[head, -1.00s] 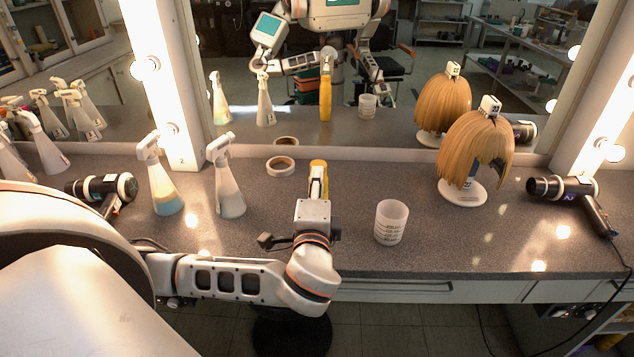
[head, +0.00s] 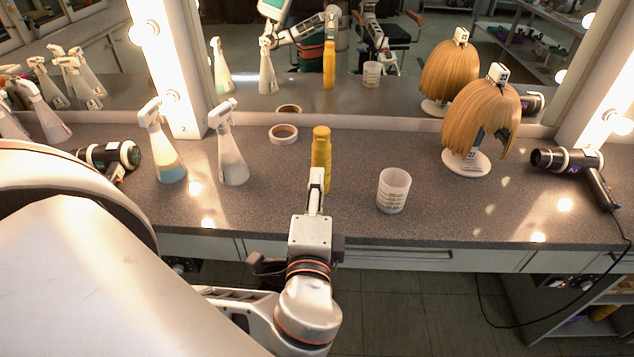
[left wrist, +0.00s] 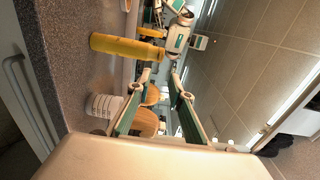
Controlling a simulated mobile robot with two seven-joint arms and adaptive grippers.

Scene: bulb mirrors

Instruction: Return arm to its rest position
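My left gripper (head: 316,190) is just above the counter's front part, on the near side of a yellow bottle (head: 321,160). The bottle stands upright on the counter and is partly hidden behind the gripper in the head view. In the left wrist view the two fingers (left wrist: 158,108) are spread with nothing held between them, and the yellow bottle (left wrist: 127,46) is beyond and outside them. My left forearm reaches back toward the bottom of the head view. My right gripper does not show directly.
A white measuring cup (head: 393,190) stands right of the gripper. A wig stand (head: 466,162) and another dryer (head: 570,160) are at right. A mirror (head: 400,105) backs the counter.

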